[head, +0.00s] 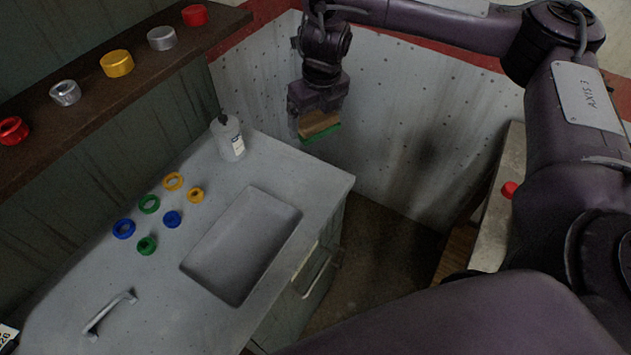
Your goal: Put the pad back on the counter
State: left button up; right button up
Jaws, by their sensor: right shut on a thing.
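The pad (321,127), tan on top with a green underside, is in my right gripper (317,113). The gripper points down and is shut on the pad, covering part of its upper side. The pad appears in the air in front of the grey wall panel, to the right of the bottle. The grey counter (218,179) with a sunken basin (243,245) lies below and to the left of it. My left gripper is not in view.
A white bottle (229,140) stands at the counter's back corner. Several coloured rings (149,204) lie left of the basin, and a handle (108,313) is near the front. A dark shelf (85,93) with several rings runs above left. A red object (509,189) shows at right.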

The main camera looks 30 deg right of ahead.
jog(key=b, duration=0.5)
send_over(314, 183)
jog(key=f, duration=1.6)
jog(key=shift+s+d+f, duration=0.1)
jog(key=shift+s+f, duration=0.1)
notch_tip(314, 183, down, 3)
jog(key=shift+r+b, duration=0.2)
jog(key=shift+b, duration=0.45)
jog(key=shift+f, duration=0.45)
